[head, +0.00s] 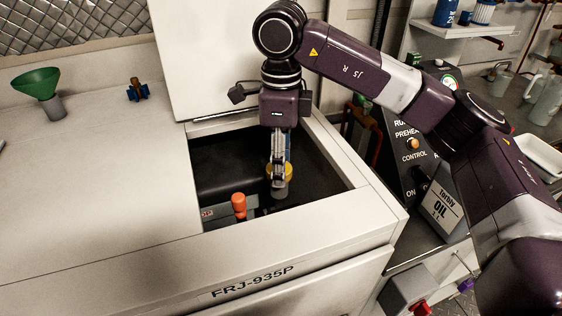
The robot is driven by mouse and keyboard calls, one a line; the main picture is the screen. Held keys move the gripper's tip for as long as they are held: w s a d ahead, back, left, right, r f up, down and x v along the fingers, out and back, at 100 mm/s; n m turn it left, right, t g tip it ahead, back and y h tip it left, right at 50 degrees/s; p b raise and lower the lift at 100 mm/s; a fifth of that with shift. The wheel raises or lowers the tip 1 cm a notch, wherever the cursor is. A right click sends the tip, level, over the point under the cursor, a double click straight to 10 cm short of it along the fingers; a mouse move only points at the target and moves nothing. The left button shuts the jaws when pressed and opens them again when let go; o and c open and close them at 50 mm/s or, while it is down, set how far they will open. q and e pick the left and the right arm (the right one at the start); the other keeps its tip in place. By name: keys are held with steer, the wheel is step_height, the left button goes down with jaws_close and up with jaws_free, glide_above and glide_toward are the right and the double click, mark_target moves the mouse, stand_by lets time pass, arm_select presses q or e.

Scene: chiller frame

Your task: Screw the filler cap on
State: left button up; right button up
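The yellow filler cap (289,172) is inside the open bay of the white cabinet, at the fingertips of my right gripper (279,172). The gripper points straight down, and yellow shows on both sides of its fingers, which appear closed on the cap. A short grey cylinder (281,191) is directly below the cap; I cannot tell whether the cap touches it or is threaded on. My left gripper is not in view.
An orange-topped part (239,204) stands close to the left of the cap. The bay's front rim (300,215) borders the opening. A green funnel (38,84) and a blue valve-like part (137,90) are on the cabinet top.

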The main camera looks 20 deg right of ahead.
steer(key=shift+o, duration=0.2)
steer(key=n, duration=0.3)
steer(key=shift+n, duration=0.3)
steer(key=n, duration=0.3)
steer(key=shift+w+n+b, duration=0.1)
steer(key=shift+n+b, duration=0.2)
steer(key=shift+b, duration=0.1)
steer(key=n, duration=0.3)
steer(key=shift+w+n, duration=0.1)
steer(key=shift+n, duration=0.2)
steer(key=n, duration=0.4)
steer(key=shift+w, duration=0.1)
steer(key=c, duration=1.2)
